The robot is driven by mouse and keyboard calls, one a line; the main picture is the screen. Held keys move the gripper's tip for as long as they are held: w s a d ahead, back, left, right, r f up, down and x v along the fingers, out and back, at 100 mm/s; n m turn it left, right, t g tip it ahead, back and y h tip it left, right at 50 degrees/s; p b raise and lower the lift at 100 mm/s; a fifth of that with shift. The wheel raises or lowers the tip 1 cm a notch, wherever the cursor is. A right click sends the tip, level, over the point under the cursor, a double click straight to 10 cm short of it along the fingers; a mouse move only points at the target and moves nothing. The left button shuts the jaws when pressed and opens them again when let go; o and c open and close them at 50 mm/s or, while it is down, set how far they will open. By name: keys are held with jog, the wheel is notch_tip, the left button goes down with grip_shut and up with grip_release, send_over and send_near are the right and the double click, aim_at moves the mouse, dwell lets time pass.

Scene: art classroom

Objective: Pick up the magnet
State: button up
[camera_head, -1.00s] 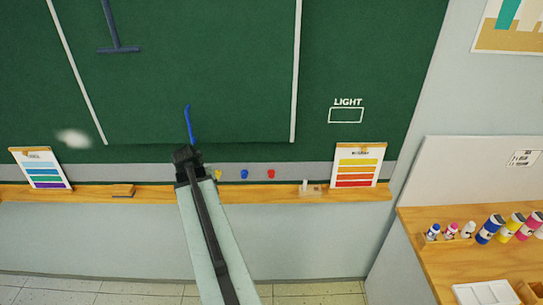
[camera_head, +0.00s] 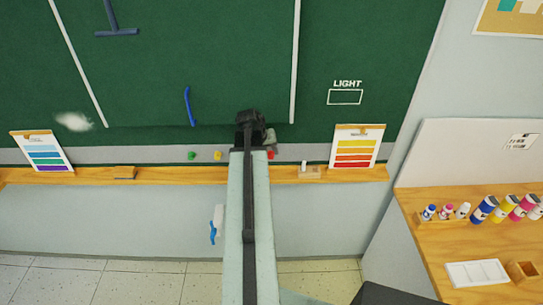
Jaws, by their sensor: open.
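Small coloured magnets sit in a row on the grey strip below the green board. The green magnet (camera_head: 191,156) and the yellow magnet (camera_head: 218,155) are in clear view. The red magnet (camera_head: 270,154) is partly covered by my gripper (camera_head: 255,128). No blue magnet shows now; my arm covers the stretch between yellow and red. My gripper is open, in front of the board's lower edge near the red magnet. Its fingers are dark and seen from behind, so I cannot see anything between them or any contact.
A wooden ledge (camera_head: 90,175) runs below the strip, with an eraser (camera_head: 124,172), a small block (camera_head: 309,172) and colour charts (camera_head: 357,147). A blue handle (camera_head: 188,107) is on the board. A white and blue item (camera_head: 216,226) shows below. Right, a table (camera_head: 440,250) holds paint bottles.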

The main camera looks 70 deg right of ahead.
aim_at(270, 156)
jog(key=b+x, duration=0.2)
jog(key=x, duration=0.2)
jog(key=shift+w+f+b, duration=0.15)
jog(key=shift+b, duration=0.15)
jog(key=shift+r, duration=0.2)
grip_shut()
jog(key=shift+a, duration=0.1)
